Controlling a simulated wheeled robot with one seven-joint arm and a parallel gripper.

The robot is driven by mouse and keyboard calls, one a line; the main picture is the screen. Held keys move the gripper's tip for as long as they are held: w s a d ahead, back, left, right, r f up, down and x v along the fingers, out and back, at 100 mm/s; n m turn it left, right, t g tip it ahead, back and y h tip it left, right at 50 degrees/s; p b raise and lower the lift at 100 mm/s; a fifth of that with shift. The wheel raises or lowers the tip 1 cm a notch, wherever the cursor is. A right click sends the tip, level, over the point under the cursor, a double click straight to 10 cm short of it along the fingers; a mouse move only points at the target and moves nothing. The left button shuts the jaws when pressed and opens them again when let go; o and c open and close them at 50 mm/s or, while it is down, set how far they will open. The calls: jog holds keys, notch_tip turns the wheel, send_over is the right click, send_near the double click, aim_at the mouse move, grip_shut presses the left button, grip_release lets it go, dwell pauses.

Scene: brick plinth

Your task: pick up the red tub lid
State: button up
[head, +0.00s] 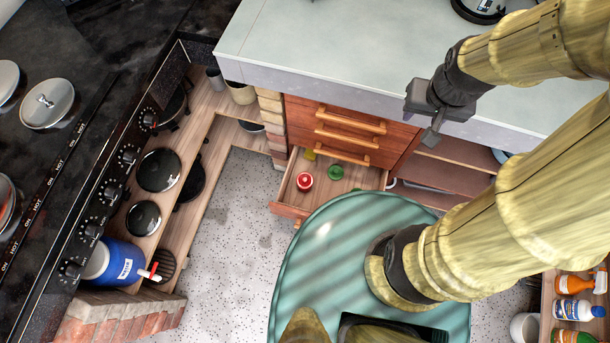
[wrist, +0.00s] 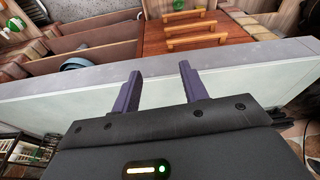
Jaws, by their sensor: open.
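The red tub lid (head: 305,181) appears as a small round red thing with a paler middle, lying in the open drawer (head: 352,179) at the centre of the head view. I cannot make it out in the wrist view. My gripper (head: 424,124) is to the right of it and higher in the picture, by the front edge of the pale counter. In the wrist view its two dark purple fingers (wrist: 160,86) stand apart with nothing between them. The gripper is open and does not touch the lid.
A green round thing (head: 335,172) lies beside the lid in the drawer. The pale countertop (head: 330,40) overhangs closed wooden drawers (head: 340,128). Open shelves (head: 450,172) are to the right. A black stove (head: 110,170) stands left. Speckled floor (head: 235,220) between is clear.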

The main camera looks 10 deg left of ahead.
jog(key=o, duration=0.3)
jog(key=shift+w+a+f, duration=0.1)
jog(key=shift+f, duration=0.15)
jog(key=o, duration=0.7)
jog(key=f+b, duration=0.2)
jog(key=w+a+f+b, duration=0.1)
jog(key=shift+a+f+n, duration=0.1)
jog(key=shift+f+n, duration=0.1)
jog(key=shift+n, duration=0.1)
jog(key=n+g+b, duration=0.2)
jog(key=n+b, duration=0.7)
jog(key=b, duration=2.3)
send_over(305, 177)
jog(key=a, duration=0.1)
jog(key=shift+h, duration=0.4)
jog(key=f, duration=3.3)
jog(key=s+f, duration=0.1)
jog(key=f, duration=1.5)
jog(key=shift+f, duration=0.15)
jog(key=f+b, duration=0.1)
jog(key=f, duration=0.3)
jog(key=f+b, duration=0.2)
jog(key=f, duration=0.2)
jog(key=w+f+b, duration=0.1)
jog(key=f, duration=0.3)
jog(key=shift+d+f, duration=0.1)
jog(key=shift+d, duration=0.2)
